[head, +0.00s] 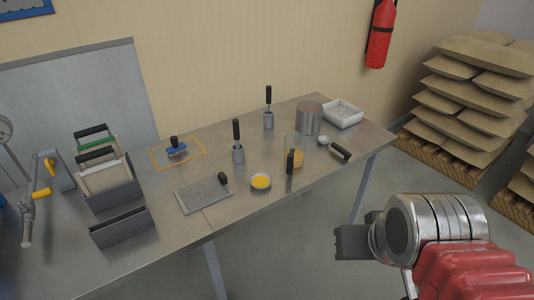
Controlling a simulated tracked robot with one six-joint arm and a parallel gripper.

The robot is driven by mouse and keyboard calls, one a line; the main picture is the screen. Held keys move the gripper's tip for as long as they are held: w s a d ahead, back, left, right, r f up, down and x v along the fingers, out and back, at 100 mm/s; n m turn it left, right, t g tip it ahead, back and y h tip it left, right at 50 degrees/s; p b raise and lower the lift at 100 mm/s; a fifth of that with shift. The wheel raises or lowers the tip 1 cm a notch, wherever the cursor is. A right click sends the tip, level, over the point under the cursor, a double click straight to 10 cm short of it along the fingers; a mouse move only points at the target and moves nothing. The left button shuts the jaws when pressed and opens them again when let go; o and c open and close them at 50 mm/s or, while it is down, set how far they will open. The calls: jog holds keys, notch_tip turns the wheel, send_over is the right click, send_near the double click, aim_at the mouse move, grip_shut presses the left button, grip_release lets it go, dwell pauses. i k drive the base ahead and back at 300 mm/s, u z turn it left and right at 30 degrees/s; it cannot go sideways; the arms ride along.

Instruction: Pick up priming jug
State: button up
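What looks like the priming jug (298,145) stands upright on the metal table, right of the table's middle. It is a clear vessel with orange-yellow content low inside and a black handle on its front side. My gripper (350,242) is at the lower right, off the table's right end and well apart from the jug. It shows as a dark block seen from the side, so the gap between its fingers cannot be made out. I see nothing held in it.
A scoop (340,151) lies right of the jug, a metal can (309,119) and white tray (343,114) stand behind. A yellow-filled bowl (261,182) and perforated plate (203,194) lie left. Black-handled tools (238,153) stand upright nearby. Stacked sacks (466,110) are right, beyond clear floor.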

aim_at(295, 142)
jog(key=u, duration=0.65)
jog(key=i, duration=1.05)
jog(key=u, duration=0.45)
